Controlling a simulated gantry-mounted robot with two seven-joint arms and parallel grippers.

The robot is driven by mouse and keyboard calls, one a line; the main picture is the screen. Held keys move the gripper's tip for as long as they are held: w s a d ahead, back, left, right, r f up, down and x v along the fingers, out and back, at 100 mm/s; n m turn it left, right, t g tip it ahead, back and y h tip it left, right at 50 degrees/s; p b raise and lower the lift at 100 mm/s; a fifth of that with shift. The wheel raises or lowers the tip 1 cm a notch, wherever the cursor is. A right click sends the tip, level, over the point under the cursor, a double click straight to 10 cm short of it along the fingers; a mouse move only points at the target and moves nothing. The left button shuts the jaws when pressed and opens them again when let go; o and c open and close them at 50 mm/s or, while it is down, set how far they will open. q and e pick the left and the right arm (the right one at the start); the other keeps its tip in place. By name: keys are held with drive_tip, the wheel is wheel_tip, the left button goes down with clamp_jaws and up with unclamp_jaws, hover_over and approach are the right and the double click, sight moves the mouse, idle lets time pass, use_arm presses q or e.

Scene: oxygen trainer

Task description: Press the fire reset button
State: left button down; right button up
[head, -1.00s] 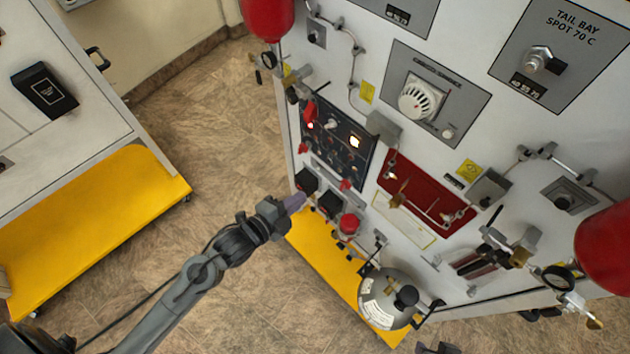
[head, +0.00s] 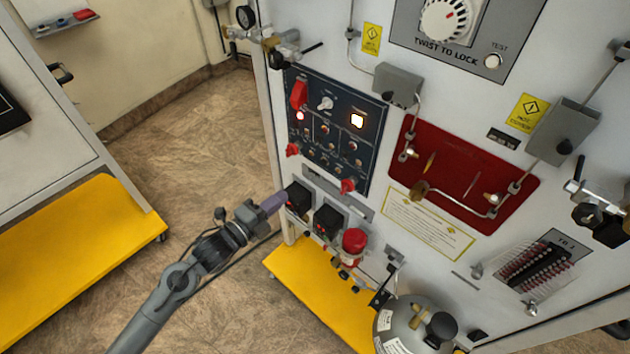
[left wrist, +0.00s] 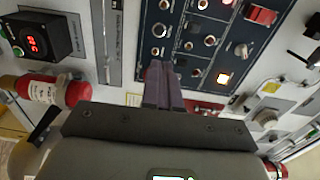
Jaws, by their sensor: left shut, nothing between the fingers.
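The dark blue control panel (head: 335,130) is on the left part of the white cabinet front. My left gripper (head: 274,203) is shut and empty, left of the cabinet near the black boxes. In the left wrist view its purple fingers (left wrist: 163,84) point toward the panel (left wrist: 195,50), overlapping its lower edge; the lit button also shows there (left wrist: 223,78). Contact cannot be judged.
A metal cylinder (head: 408,325) stands lower right. A yellow-based cabinet (head: 80,255) is at left, with open floor (head: 195,150) between.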

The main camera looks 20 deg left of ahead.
sight(324, 163)
use_arm(q)
drive_tip(key=shift+w+f+b, duration=0.2)
drive_tip(key=shift+f+b, duration=0.05)
drive_tip(key=shift+b, duration=0.1)
drive_tip(key=shift+w, duration=0.1)
drive_tip(key=b+x, duration=0.2)
drive_tip(key=x, duration=1.2)
drive_tip(key=shift+r, duration=0.2)
